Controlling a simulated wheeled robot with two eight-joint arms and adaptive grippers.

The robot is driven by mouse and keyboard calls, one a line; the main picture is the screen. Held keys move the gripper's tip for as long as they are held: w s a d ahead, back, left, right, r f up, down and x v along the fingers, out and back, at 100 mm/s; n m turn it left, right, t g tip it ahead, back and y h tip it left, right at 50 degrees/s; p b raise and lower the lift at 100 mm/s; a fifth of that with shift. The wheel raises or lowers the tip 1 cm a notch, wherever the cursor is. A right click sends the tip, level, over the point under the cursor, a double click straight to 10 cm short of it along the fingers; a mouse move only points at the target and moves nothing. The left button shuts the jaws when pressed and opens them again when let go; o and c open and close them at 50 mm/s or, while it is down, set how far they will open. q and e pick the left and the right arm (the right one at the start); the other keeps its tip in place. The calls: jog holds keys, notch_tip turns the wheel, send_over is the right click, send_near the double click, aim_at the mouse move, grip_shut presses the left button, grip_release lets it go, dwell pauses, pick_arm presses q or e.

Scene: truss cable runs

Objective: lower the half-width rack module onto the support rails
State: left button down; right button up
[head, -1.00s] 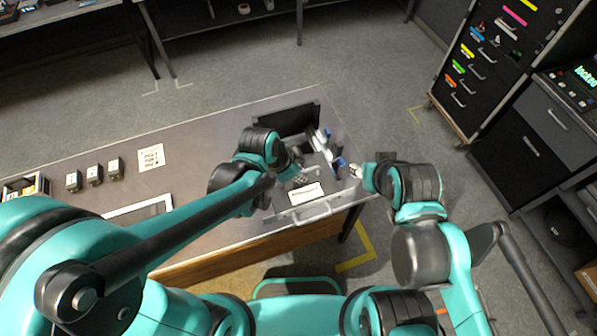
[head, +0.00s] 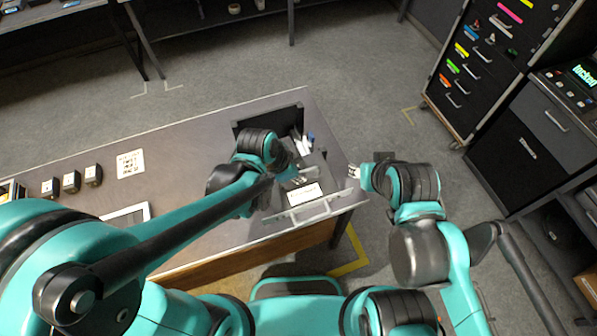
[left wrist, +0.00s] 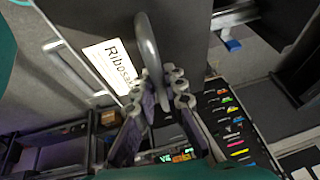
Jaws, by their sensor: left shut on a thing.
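The half-width rack module is a dark box with a white label (head: 305,193). In the left wrist view its dark face (left wrist: 185,25) fills the top, with a label reading "Ribos…" beside a grey curved handle (left wrist: 148,50). My left gripper (head: 291,172) is shut on that handle, also in the left wrist view (left wrist: 164,92). The module hangs over the table's right end. A pale grey rail (head: 335,201) runs along the front of this area; whether the module touches it I cannot tell. My right gripper (head: 354,171) is right of the module, apart from it; its jaw opening is unclear.
The grey table (head: 200,135) carries small dark blocks (head: 72,182), a printed white card (head: 130,163) and a pale frame (head: 126,214) to the left. A black panel (head: 270,122) stands behind the module. Drawer cabinets (head: 475,60) stand right, across open floor.

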aim_at(296, 182)
pick_arm(q)
notch_tip(296, 182, down, 6)
jog(key=b, duration=0.5)
jog(key=shift+w+d+f+b, duration=0.1)
jog(key=shift+f+b, duration=0.1)
jog(key=shift+b, duration=0.1)
notch_tip(296, 182, down, 8)
jog(key=b, duration=0.7)
jog(key=w+a, duration=0.3)
jog(key=w, duration=0.7)
jog(key=shift+a, duration=0.15)
jog(key=shift+s+f+b, duration=0.1)
jog(key=shift+s+b, duration=0.05)
jog(key=shift+b, duration=0.2)
dwell(0.6)
jog(key=c, duration=1.5)
grip_release()
